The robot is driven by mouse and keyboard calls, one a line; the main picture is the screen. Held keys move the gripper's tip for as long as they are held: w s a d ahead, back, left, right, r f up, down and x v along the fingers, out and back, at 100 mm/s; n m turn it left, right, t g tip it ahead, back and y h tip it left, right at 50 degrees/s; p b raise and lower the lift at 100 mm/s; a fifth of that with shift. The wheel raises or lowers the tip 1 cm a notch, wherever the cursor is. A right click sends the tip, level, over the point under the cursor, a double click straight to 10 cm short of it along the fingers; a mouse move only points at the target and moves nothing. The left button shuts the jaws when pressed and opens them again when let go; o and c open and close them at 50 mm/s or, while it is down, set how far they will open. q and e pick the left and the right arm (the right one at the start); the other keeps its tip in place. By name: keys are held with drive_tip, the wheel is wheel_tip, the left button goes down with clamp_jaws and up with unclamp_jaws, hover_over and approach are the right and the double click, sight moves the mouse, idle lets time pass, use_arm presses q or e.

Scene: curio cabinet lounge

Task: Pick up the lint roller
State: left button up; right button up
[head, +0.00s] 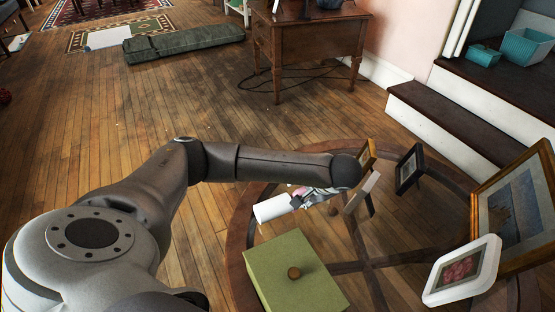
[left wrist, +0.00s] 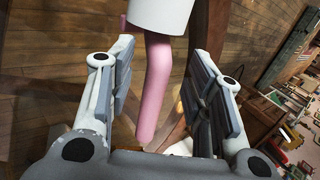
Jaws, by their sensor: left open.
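The lint roller has a white roll and a pink handle. In the left wrist view its pink handle (left wrist: 155,85) lies between the two open fingers of my left gripper (left wrist: 157,95), with a gap on each side. Its white roll (left wrist: 160,14) is at the top of that view. In the head view the white roll (head: 271,208) shows at the left rim of the round table, and my left gripper (head: 312,194) is over the handle, mostly hiding it. My right gripper is not in view.
The round table (head: 236,230) has an open-looking top with crossed wooden bars. Picture frames, including a black one (head: 409,169) and a white one (head: 462,270), stand at the right. Wooden floor is free at the left.

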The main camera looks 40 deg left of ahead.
use_arm(q)
drive_tip(key=shift+x, duration=0.75)
drive_tip(key=shift+d, duration=0.1)
drive_tip(key=shift+c, duration=0.4)
clamp_jaws()
drive_tip(key=shift+r, duration=0.15)
